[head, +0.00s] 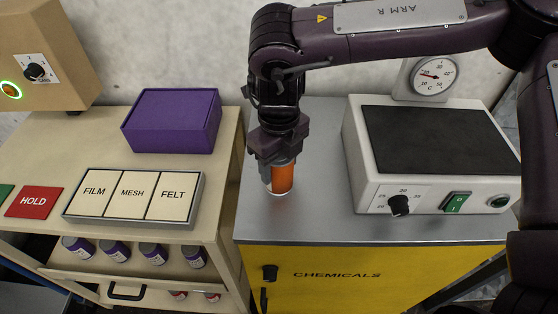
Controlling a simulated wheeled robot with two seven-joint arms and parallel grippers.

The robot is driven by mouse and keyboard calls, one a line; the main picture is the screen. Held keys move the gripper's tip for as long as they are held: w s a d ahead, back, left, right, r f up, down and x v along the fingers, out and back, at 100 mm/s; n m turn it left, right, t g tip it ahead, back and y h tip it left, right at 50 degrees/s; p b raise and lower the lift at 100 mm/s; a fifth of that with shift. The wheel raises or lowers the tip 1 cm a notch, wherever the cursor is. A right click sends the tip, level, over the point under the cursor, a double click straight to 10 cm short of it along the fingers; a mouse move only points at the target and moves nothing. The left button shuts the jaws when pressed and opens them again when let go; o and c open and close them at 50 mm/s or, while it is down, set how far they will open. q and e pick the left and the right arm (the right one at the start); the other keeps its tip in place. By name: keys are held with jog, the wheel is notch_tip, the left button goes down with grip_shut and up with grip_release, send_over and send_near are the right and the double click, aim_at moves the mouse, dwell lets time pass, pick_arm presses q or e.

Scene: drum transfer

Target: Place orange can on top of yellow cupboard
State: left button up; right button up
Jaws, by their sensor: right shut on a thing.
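The orange can (282,180) is upright at the left part of the grey top of the yellow cupboard (340,280). Its base is at or very close to the top surface; whether it bears on it is hard to tell. My right gripper (279,165) points down and is shut on the can, covering its upper part. The cupboard front reads CHEMICALS and has a black knob and handle. My left gripper is not in view.
A white hotplate (425,195) with a dark plate stands on the cupboard's right side, a dial gauge (432,76) behind it. To the left, a beige cart (60,150) bears a purple box (172,121) and a FILM, MESH, FELT tray (132,222). Bare top lies around the can.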

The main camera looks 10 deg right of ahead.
jog(key=shift+f, duration=0.1)
jog(key=o, duration=1.2)
jog(key=shift+o, duration=0.2)
notch_tip(320, 180, up, 12)
jog(key=shift+r, duration=0.15)
